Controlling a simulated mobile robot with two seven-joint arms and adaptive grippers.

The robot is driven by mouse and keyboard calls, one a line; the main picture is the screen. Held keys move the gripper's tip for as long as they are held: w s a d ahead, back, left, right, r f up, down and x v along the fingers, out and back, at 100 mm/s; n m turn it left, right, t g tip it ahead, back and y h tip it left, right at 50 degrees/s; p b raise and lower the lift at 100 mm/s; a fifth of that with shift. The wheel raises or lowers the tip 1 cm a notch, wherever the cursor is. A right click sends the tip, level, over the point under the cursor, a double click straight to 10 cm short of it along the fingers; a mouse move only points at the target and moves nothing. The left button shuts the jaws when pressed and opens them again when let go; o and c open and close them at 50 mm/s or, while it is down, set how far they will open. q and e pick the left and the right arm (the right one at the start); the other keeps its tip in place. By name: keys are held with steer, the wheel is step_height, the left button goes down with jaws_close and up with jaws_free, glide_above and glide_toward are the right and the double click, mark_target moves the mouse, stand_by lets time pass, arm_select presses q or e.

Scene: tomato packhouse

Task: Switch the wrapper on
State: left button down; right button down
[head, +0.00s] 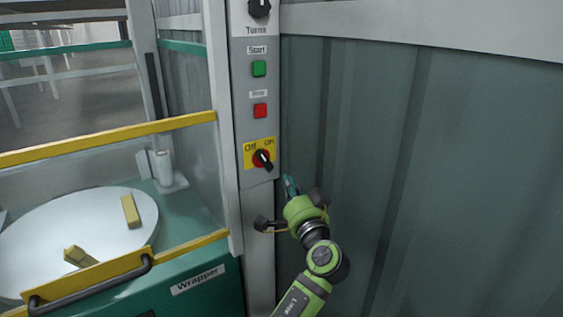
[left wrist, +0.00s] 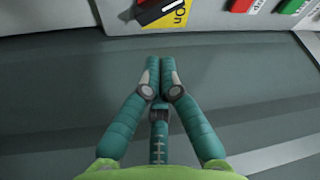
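The wrapper's rotary switch (head: 262,159) has a black handle on a red base over a yellow plate marked Off at left and On at right. The handle slants from upper left to lower right; I cannot tell surely which label it points at. In the left wrist view the black handle (left wrist: 153,14) with a white line shows at the top edge, cut off. My left gripper (head: 290,185) is just below and right of the switch, apart from it. In the wrist view its teal fingers (left wrist: 160,65) are together, with nothing between them. My right gripper is out of view.
Above the switch on the grey column are a red button (head: 260,110), a green Start button (head: 259,68) and a Turns knob (head: 260,8). A ribbed panel (head: 420,180) lies right. Left are yellow rails (head: 110,138) and a turntable (head: 90,222) with yellow blocks.

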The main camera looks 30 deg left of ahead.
arm_select(q)
glide_toward(273, 152)
steer(key=x, duration=0.5)
steer(key=shift+r, duration=0.1)
steer(key=shift+w+a, duration=0.35)
steer(key=shift+a, duration=0.05)
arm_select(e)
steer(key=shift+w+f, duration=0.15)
arm_select(q)
steer(key=shift+r, duration=0.1)
steer(key=shift+p, duration=0.4)
steer(key=shift+m+p, duration=0.3)
steer(key=shift+h, duration=0.3)
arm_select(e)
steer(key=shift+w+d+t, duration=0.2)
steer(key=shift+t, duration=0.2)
